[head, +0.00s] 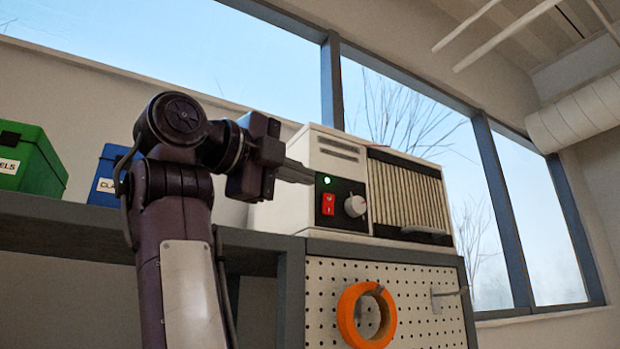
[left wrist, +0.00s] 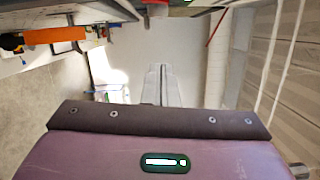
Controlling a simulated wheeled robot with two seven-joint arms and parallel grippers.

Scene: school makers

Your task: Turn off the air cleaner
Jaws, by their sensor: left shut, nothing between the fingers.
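The air cleaner (head: 335,152) is a white box with a beige slatted grille, standing on a grey shelf. Its black front panel (head: 326,204) has a lit green light (head: 327,180), a red switch (head: 328,204) below it and a white knob (head: 355,206) to the right. My left gripper (head: 309,176) is shut and empty, its fingertips in front of the cleaner's left part, just left of the green light and above the red switch. I cannot tell whether they touch it. In the left wrist view, the shut fingers (left wrist: 161,84) point away from the camera. My right gripper is out of view.
A green bin (head: 30,160) and a blue bin (head: 106,178) stand on the shelf (head: 60,222) to the left. Below the cleaner, an orange ring (head: 347,318) hangs on a white pegboard (head: 415,300) beside a metal hook (head: 450,292). Windows lie behind.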

